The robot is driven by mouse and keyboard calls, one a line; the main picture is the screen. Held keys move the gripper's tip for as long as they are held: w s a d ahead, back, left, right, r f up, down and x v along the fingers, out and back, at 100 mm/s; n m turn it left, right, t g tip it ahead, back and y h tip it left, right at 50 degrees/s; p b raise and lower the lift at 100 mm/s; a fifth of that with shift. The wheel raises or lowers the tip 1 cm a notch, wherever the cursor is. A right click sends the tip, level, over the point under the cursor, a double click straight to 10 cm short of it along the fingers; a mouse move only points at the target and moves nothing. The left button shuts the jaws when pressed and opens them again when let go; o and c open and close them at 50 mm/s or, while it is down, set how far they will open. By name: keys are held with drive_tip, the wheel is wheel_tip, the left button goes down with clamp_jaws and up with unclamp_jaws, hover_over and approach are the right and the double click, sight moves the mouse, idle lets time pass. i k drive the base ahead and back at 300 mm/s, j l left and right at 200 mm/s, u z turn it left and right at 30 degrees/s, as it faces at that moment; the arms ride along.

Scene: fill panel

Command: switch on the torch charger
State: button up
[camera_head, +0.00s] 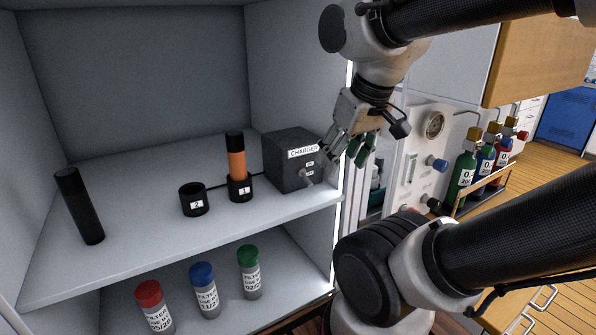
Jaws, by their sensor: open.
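The dark grey charger box (283,165) sits on the upper shelf of the cabinet, at its right side. Its front carries a white "CHARGER" label and a small light-coloured switch (308,173) with tiny marks beside it; its position is too small to tell. An orange torch (236,164) with a black top stands in the holder marked 1 (240,188). The holder marked 2 (194,200) looks empty. My gripper (346,156) is open and empty, just right of the charger's front and apparently apart from the switch.
A black cylinder (79,206) stands at the shelf's left. Red-, blue- and green-capped filter jars (205,290) stand on the lower shelf. The cabinet's right wall edge (343,215) is close to my gripper. Gas bottles (464,170) and a gauge panel (424,150) are farther right.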

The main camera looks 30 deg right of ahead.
sight(306, 180)
drive_tip(key=k+l, duration=0.2)
drive_tip(key=k, duration=0.15)
drive_tip(key=k+l, duration=0.15)
drive_tip(key=k, duration=0.25)
drive_tip(key=k+l, duration=0.2)
drive_tip(key=k, duration=0.15)
